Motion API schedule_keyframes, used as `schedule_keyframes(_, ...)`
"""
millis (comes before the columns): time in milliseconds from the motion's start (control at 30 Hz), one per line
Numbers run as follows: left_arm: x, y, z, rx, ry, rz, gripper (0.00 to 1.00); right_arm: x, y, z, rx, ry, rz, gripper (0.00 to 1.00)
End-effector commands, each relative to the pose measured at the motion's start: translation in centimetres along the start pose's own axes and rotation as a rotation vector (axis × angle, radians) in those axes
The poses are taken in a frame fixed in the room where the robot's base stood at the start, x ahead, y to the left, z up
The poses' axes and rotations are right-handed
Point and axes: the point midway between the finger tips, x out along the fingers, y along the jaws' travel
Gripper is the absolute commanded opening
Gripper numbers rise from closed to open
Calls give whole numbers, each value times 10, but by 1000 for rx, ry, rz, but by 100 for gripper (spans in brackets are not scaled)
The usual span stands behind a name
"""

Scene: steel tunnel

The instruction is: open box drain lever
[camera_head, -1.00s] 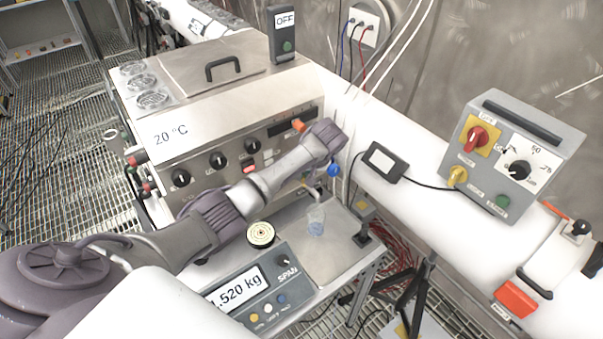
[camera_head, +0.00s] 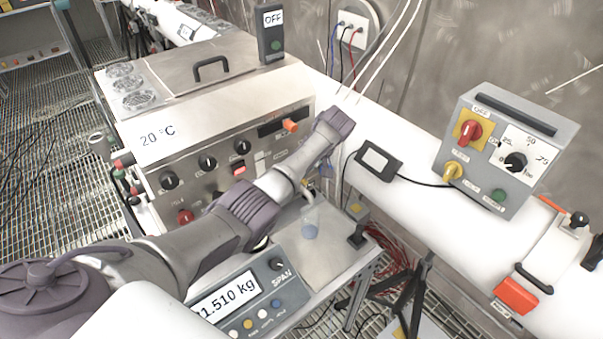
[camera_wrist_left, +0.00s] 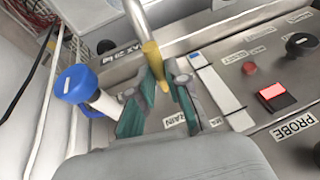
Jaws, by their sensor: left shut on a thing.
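In the left wrist view my left gripper (camera_wrist_left: 158,98) has its teal-padded fingers shut around the yellow end of a metal rod (camera_wrist_left: 153,58). This rod, by the panel's partly covered DRAIN label (camera_wrist_left: 174,120), seems to be the drain lever. A blue-headed handle (camera_wrist_left: 76,84) on a white stem stands left of the fingers. In the head view my left arm reaches across the front of the steel box (camera_head: 135,155), and its wrist hides the gripper and most of the lever. My right gripper is in neither view.
A clear beaker (camera_head: 310,222) stands on the small steel table (camera_head: 325,255) below the box.

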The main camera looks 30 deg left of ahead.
Motion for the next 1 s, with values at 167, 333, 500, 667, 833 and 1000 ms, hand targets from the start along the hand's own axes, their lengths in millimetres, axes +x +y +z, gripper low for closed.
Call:
schedule_keyframes(167,-2,0,-2,-4,3,3,0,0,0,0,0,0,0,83)
schedule_keyframes(333,-2,1,-2,-4,3,4,22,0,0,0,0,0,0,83)
schedule_keyframes(500,-1,0,-2,-3,2,3,40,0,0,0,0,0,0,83)
schedule_keyframes(667,-1,0,-1,-1,1,2,40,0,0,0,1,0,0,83)
schedule_keyframes(833,-7,1,-1,-1,1,5,40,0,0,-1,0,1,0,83)
schedule_keyframes(1000,-35,2,-1,-1,1,8,40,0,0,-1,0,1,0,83)
